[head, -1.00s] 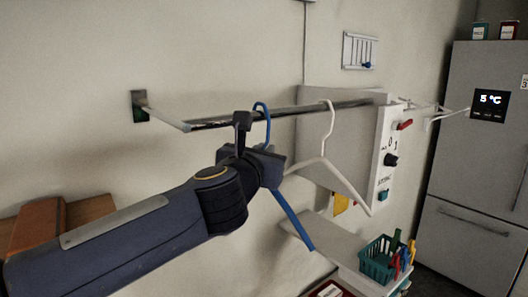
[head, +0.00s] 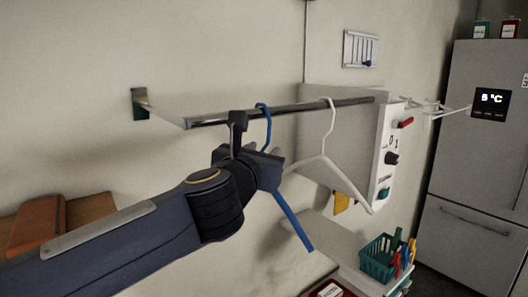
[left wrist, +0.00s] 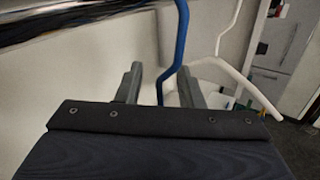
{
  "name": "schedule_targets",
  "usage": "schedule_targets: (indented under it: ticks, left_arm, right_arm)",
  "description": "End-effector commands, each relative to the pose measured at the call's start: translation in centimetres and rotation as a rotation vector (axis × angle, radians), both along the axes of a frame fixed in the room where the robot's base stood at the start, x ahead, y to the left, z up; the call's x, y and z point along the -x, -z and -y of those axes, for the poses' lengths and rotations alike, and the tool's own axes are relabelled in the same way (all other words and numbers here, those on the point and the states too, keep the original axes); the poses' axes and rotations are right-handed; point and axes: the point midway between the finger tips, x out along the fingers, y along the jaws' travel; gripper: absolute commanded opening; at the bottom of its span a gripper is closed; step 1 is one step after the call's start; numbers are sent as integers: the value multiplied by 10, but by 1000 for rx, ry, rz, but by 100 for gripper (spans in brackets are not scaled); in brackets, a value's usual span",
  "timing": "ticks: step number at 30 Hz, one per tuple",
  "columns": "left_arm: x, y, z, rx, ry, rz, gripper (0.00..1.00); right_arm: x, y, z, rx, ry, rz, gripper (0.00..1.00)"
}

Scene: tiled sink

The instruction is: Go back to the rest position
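The blue hanger (head: 293,222) hangs by its hook on the metal rail (head: 290,109), its upper part partly hidden behind my left gripper in the head view. The white hanger (head: 329,160) hangs on the rail to its right. My left gripper (left wrist: 161,84) is open, with its two fingers apart. In the left wrist view the blue hanger (left wrist: 182,40) shows between and beyond the fingers; I cannot tell whether they touch it. My right gripper is not in view.
The rail is just above my left gripper. A grey box with a control panel (head: 387,160) is on the wall to the right. A teal basket (head: 377,262) stands on a shelf below. A fridge (head: 480,150) is at far right. A brown block (head: 38,225) is at left.

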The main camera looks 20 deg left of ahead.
Motion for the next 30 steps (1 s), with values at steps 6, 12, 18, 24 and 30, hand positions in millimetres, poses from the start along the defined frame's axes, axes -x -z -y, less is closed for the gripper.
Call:
schedule_targets:
  ticks: [6,12,18,24,30]
  left_arm:
    - [39,1,-1,1,1,3,34]
    - [58,0,-3,-26,4,12,34]
    - [77,11,-15,-526,105,173,34]
    - [132,126,-9,-1454,445,255,34]
    - [201,255,-26,-1988,894,202,34]
  right_arm:
    - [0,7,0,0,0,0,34]
    - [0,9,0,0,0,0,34]
    - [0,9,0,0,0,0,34]
    - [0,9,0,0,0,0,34]
    - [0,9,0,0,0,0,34]
